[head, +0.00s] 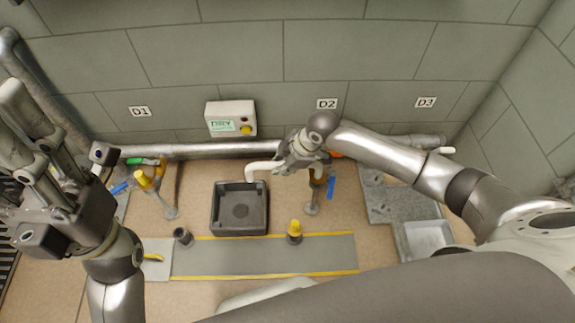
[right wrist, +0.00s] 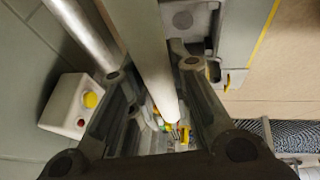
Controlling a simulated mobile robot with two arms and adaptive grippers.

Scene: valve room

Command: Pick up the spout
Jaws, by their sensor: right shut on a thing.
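The spout (head: 263,168) is a pale, curved tube above the back edge of the black basin in the head view. My right gripper (head: 298,152) is shut on it near the wall pipe, at the pipe stand with the blue handle. In the right wrist view the spout (right wrist: 155,55) runs as a long pale tube between the fingers of my right gripper (right wrist: 150,85). The gripper hides part of the spout and its joint, so I cannot tell whether it is still attached. My left gripper (head: 32,140) is at the far left, open and empty.
A black basin (head: 240,222) stands below the spout. A control box (head: 231,118) is on the wall above the horizontal pipe (head: 190,151). A yellow-topped stand (head: 147,181) is at left, grey plates (head: 385,200) at right. A yellow-edged strip (head: 262,256) lies in front.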

